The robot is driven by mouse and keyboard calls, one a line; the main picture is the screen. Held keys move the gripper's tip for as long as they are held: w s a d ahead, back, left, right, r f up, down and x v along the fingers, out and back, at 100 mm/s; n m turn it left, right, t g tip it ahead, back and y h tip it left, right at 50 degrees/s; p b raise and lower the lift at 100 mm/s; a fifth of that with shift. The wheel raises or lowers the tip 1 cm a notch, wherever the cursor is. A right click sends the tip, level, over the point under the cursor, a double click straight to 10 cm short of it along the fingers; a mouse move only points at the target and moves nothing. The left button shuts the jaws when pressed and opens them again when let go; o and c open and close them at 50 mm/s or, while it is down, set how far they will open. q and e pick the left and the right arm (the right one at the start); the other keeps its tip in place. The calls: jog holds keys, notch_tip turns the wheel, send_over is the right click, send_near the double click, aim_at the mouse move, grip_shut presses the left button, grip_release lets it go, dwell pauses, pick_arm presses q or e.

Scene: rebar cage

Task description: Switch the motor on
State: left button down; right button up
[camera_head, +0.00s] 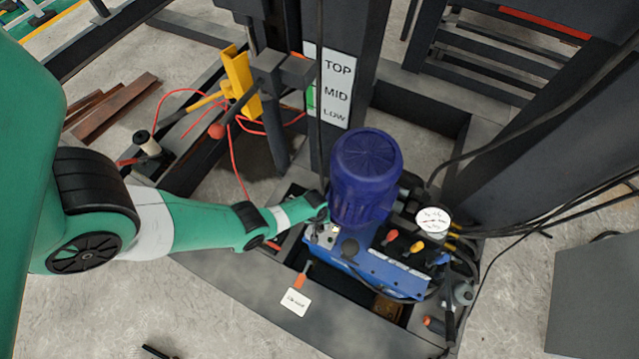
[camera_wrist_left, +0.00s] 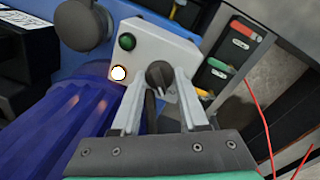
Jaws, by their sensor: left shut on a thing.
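The blue finned motor (camera_head: 366,170) stands upright on a blue power unit (camera_head: 385,272). A small light grey switch box (camera_head: 323,237) sits beside it; it also shows in the left wrist view (camera_wrist_left: 148,38). The box carries a dark rotary knob (camera_wrist_left: 160,74), a green round button (camera_wrist_left: 127,41) and a lamp (camera_wrist_left: 118,73) that glows white with an orange rim. My left gripper (camera_wrist_left: 161,88) reaches the box, its fingertips shut on the knob. In the head view the left gripper (camera_head: 322,214) partly hides the box. My right gripper does not show.
A pressure gauge (camera_head: 432,221) and red and yellow levers (camera_head: 391,237) stand right of the motor. A TOP/MID/LOW sign (camera_head: 336,88) hangs on the post behind. A white tag (camera_head: 296,301) hangs in front. Black hoses and a red cable run around the frame.

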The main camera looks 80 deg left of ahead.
pick_arm(q)
jog(key=m, duration=0.8)
jog(key=shift+a+m, duration=0.1)
jog(key=shift+m, duration=0.3)
jog(key=m, duration=0.4)
jog(key=shift+g+h, duration=0.3)
jog(key=shift+m, duration=2)
jog(key=shift+c, duration=2.2)
grip_release()
jog(key=shift+w, duration=0.1)
